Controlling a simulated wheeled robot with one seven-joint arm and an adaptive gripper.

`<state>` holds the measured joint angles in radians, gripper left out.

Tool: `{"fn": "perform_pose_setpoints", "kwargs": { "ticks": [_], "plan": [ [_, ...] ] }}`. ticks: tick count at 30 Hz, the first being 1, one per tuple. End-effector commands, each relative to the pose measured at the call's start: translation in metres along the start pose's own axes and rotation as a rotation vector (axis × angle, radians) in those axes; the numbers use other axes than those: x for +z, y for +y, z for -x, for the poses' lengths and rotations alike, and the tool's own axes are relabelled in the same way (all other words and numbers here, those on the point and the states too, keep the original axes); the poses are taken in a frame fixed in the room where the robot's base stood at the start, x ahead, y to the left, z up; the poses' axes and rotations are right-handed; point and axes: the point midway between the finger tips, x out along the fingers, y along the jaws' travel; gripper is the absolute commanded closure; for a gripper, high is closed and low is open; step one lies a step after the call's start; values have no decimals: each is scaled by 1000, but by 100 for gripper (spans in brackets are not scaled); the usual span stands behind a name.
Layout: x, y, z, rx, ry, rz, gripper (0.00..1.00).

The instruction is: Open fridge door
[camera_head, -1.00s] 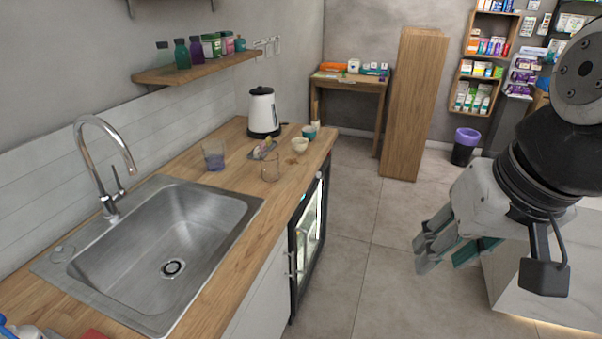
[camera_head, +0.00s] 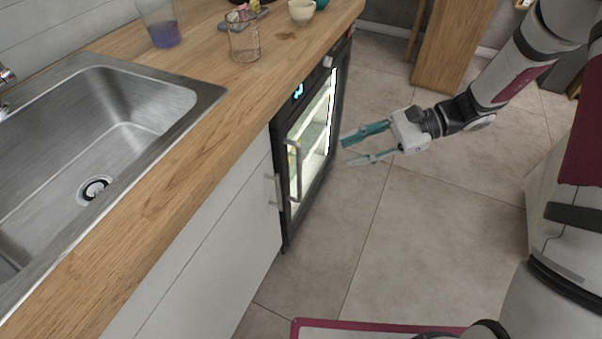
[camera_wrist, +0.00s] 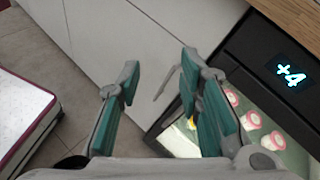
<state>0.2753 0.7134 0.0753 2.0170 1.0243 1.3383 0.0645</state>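The fridge (camera_head: 322,120) is a small black-framed unit with a lit glass door, built in under the wooden counter. Its door looks shut. A vertical grey bar handle (camera_head: 295,172) is on the door's near side. My gripper (camera_head: 348,151) is open and empty, to the right of the door and apart from the handle, fingers pointing left towards it. In the wrist view, my gripper (camera_wrist: 160,66) shows teal finger pads spread apart. The fridge's display (camera_wrist: 290,74) reads +4 at the right. The right finger covers part of the door there.
A white cabinet front (camera_head: 205,265) with a small handle (camera_head: 278,191) adjoins the fridge. The counter (camera_head: 190,105) above holds a sink, a glass beaker (camera_head: 243,40) and cups. The floor (camera_head: 400,235) before the fridge is largely clear.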

Motion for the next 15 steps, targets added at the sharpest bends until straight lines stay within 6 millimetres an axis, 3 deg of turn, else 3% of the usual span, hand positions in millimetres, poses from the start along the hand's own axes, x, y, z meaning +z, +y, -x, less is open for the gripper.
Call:
{"fn": "perform_pose_setpoints", "kwargs": {
  "ticks": [1, 6, 10, 15],
  "plan": [
    [-40, 0, -12, -45, -46, -59, 67],
    [-128, -2, -38, -204, -181, -221, 67],
    [-180, 1, -51, -306, -254, -316, 67],
    [-218, 5, -61, -384, -305, -385, 67]
  ]
}}
